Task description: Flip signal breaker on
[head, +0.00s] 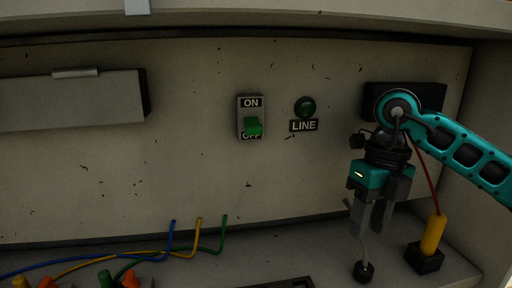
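The signal breaker (250,105) is a small grey plate on the upright panel, with ON at its top and OFF at its bottom. Its green toggle (253,127) points down and partly covers the OFF label. My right gripper (367,233) hangs with its fingers downward, to the right of the breaker and lower, and does not touch it. Its two grey fingers look close together, but I cannot tell whether they are open or shut. My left gripper is not in view.
A dark green round lamp (305,107) sits above a LINE label (303,126). A grey box (70,100) juts out at left. Blue, yellow and green wires (170,250) lie along the bottom. A yellow plug (433,234) stands at lower right. The panel around the breaker is clear.

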